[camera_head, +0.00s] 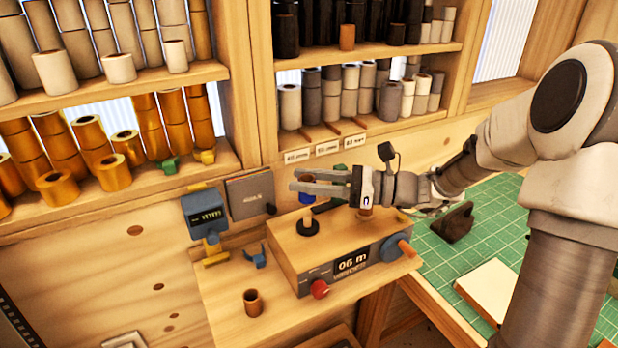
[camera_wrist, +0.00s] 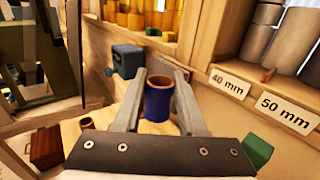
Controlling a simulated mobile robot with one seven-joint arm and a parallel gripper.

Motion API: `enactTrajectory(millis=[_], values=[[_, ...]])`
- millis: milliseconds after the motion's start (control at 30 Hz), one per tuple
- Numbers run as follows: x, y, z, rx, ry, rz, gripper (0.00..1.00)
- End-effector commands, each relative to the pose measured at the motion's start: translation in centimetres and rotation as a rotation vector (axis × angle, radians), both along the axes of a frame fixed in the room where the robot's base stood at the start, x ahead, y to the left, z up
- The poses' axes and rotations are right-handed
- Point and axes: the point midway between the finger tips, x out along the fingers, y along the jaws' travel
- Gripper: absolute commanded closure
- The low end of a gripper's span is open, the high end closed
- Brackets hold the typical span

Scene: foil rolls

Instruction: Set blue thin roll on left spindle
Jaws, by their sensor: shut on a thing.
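My gripper (camera_head: 308,182) is shut on the blue thin roll (camera_head: 306,197), which also shows between the two fingers in the wrist view (camera_wrist: 157,108). The roll is upright, with a brown core and an open top. In the head view it is above the left spindle (camera_head: 308,224), a dark post with a round black flange on the wooden winder box (camera_head: 300,255). The fingers hide part of the roll; I cannot tell how its core lines up with the post. The right spindle is largely hidden under my wrist.
The winder has a red knob (camera_head: 320,289), a display and a grey crank (camera_head: 397,248) at its right. A small brown roll (camera_head: 253,303) stands on the bench at front left. A blue-grey counter (camera_head: 204,213) is left of the winder. Shelves of rolls are behind.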

Motion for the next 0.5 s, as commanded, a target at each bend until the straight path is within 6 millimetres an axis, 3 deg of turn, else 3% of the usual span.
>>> enactTrajectory(millis=[500], values=[[0.0,0.0,-2.5,0.000,-0.001,-0.001,1.00]])
